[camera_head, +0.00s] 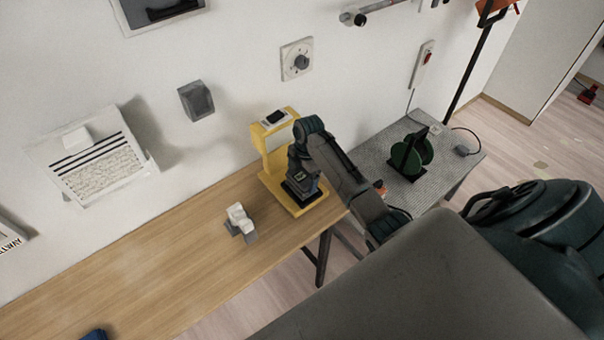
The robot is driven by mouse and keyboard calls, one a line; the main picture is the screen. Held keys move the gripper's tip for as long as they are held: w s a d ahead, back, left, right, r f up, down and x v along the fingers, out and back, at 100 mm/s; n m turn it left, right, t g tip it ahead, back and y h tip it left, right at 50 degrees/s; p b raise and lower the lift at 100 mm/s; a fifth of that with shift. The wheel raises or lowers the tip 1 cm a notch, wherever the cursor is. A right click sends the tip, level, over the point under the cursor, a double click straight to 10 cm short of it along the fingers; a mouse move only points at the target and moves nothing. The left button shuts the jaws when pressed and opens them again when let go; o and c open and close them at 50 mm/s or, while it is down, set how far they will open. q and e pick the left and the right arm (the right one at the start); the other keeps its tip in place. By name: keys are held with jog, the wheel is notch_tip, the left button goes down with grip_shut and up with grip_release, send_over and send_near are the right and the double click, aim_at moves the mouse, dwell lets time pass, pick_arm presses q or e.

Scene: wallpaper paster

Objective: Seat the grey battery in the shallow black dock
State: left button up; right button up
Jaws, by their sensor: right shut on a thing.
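A yellow stand (270,142) is on the wooden table by the wall. A low black piece (313,198), which looks like the shallow dock, is on its base, partly covered by my right gripper. My right gripper (299,185) points down just above this black piece. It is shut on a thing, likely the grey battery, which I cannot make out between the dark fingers. I cannot tell whether the held thing touches the dock. My left gripper is not in view.
A small white-and-grey object (240,221) stands left of the yellow stand. The wooden table (150,270) is mostly clear, with a blue item (95,335) at its front edge. A grey side table (440,150) holds a green reel (410,158). Fixtures hang on the wall.

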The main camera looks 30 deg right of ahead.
jog(key=shift+f+b, duration=0.6)
jog(key=shift+f, duration=0.45)
jog(key=o, duration=1.1)
jog(key=r+b, duration=0.1)
jog(key=r, duration=0.2)
jog(key=r+b, duration=0.1)
jog(key=r, duration=0.2)
jog(key=d+r+b, duration=0.1)
jog(key=r, duration=0.3)
jog(key=shift+d, duration=0.1)
jog(key=shift+r, duration=0.45)
